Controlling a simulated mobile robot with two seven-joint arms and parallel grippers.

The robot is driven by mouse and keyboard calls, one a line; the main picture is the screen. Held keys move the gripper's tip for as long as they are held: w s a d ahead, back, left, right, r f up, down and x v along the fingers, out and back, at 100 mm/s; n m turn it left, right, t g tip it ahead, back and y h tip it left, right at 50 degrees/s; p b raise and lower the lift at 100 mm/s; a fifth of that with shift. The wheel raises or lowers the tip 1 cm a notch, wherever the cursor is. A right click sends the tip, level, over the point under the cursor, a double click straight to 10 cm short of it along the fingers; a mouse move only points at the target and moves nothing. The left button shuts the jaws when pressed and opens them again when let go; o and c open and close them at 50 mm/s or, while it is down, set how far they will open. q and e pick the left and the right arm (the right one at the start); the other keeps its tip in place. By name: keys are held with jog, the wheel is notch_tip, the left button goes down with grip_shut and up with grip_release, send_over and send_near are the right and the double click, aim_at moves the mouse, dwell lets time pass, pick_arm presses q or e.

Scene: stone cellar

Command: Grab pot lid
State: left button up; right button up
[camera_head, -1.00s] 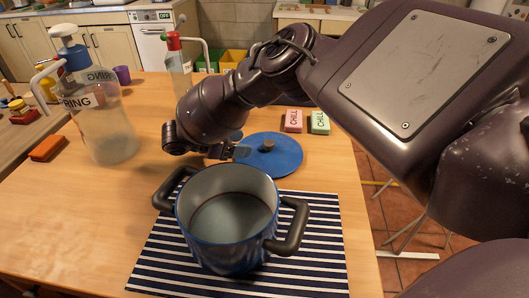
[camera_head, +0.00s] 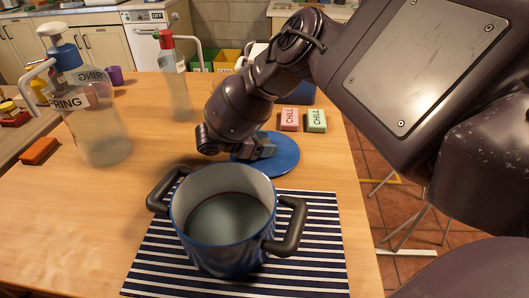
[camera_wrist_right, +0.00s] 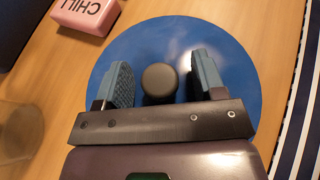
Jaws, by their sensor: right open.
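The blue round pot lid (camera_head: 286,160) lies flat on the wooden table behind the pot. Its dark knob (camera_wrist_right: 159,82) shows in the right wrist view, between the two fingers. My right gripper (camera_wrist_right: 160,80) is open, with one blue-padded finger on each side of the knob and a gap on both sides. In the head view the right gripper (camera_head: 262,150) is over the lid and hides the knob. The blue pot (camera_head: 225,245) stands open, without a lid, on a striped mat (camera_head: 318,262). My left gripper is not in view.
A pink block (camera_head: 289,120) and a green block (camera_head: 316,121) lie behind the lid. An orange sponge-like block (camera_head: 38,151) lies at far left. The table between is clear.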

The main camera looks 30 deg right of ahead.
jog(key=shift+c, duration=0.4)
jog(key=shift+c, duration=1.3)
jog(key=c, duration=0.8)
jog(key=shift+o, duration=0.2)
